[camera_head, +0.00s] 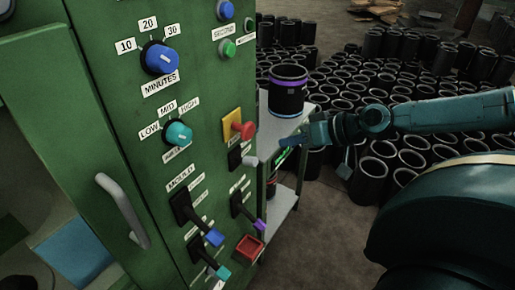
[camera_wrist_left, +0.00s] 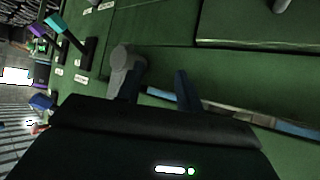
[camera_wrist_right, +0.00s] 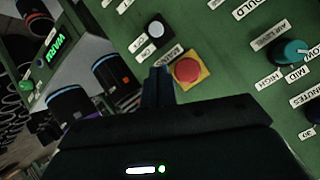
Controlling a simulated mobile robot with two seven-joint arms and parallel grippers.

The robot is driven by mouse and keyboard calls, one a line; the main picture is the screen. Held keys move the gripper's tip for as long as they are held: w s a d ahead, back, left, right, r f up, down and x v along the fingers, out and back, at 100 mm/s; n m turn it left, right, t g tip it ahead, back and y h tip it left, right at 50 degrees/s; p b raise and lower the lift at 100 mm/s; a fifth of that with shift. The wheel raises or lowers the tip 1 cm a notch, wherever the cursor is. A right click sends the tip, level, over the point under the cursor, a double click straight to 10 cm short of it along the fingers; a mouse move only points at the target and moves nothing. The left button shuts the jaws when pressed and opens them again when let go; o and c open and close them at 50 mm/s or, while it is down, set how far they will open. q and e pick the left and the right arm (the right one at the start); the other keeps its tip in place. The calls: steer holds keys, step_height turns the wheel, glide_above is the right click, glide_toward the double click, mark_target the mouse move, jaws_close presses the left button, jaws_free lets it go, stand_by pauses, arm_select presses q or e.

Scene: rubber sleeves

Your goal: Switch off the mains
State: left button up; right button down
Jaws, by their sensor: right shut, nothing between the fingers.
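The mains switch is a pale-tipped lever (camera_head: 250,161) on a black plate on the green panel, below the red button. In the right wrist view its whitish end (camera_wrist_right: 155,30) shows on a black plate, beside a partly hidden label that seems to read MAINS. My right gripper (camera_head: 287,143) is shut and empty, a little right of the switch and apart from it. In the right wrist view its closed fingers (camera_wrist_right: 158,74) point between switch and red button.
A red button on a yellow plate (camera_head: 241,130) sits just above the switch. Several coloured levers (camera_head: 207,234) and a red square button (camera_head: 249,248) are below. A grey door handle (camera_head: 122,210) juts out left. A black sleeve (camera_head: 288,95) stands on a shelf behind my right gripper.

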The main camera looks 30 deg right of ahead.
mark_target(245, 161)
steer(key=shift+a+f, duration=0.1)
